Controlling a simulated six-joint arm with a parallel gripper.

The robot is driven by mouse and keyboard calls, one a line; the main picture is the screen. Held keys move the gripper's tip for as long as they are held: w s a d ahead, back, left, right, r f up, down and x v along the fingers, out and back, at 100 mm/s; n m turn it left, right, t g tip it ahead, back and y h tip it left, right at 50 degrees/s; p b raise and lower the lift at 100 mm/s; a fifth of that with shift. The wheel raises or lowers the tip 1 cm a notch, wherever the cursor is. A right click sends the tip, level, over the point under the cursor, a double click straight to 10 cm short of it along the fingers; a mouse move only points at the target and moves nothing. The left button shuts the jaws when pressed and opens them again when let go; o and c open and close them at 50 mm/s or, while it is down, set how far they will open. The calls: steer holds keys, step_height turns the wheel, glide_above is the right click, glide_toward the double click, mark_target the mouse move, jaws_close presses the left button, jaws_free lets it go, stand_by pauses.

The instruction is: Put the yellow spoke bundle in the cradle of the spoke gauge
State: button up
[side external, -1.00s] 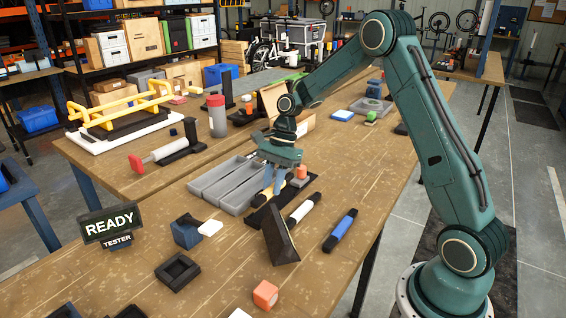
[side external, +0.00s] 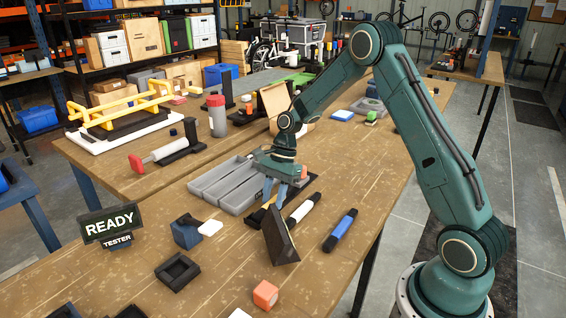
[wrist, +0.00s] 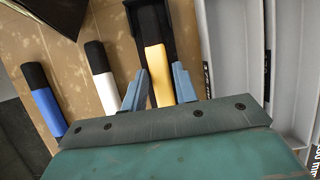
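The yellow spoke bundle (wrist: 158,75), with a black end, runs between the two blue fingers of my gripper (wrist: 160,68) in the wrist view. Narrow gaps show between it and the fingers, so my gripper looks open around it. Its black end lies over or in a black channel-like holder (wrist: 168,35), likely the gauge's cradle; I cannot tell whether it is fully seated. In the side view my gripper (side external: 275,198) points down just behind the black slanted panel (side external: 280,238), and the bundle is mostly hidden.
A white bundle (side external: 302,208) and a blue bundle (side external: 341,230) lie to the right. A grey compartment tray (side external: 228,184) stands close on the left. A small black square holder (side external: 178,271) and an orange block (side external: 265,294) are nearer the camera.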

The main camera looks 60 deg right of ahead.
steer(key=shift+o, duration=0.9)
steer(key=shift+r, duration=0.1)
steer(key=shift+r, duration=0.15)
steer(key=v, duration=1.2)
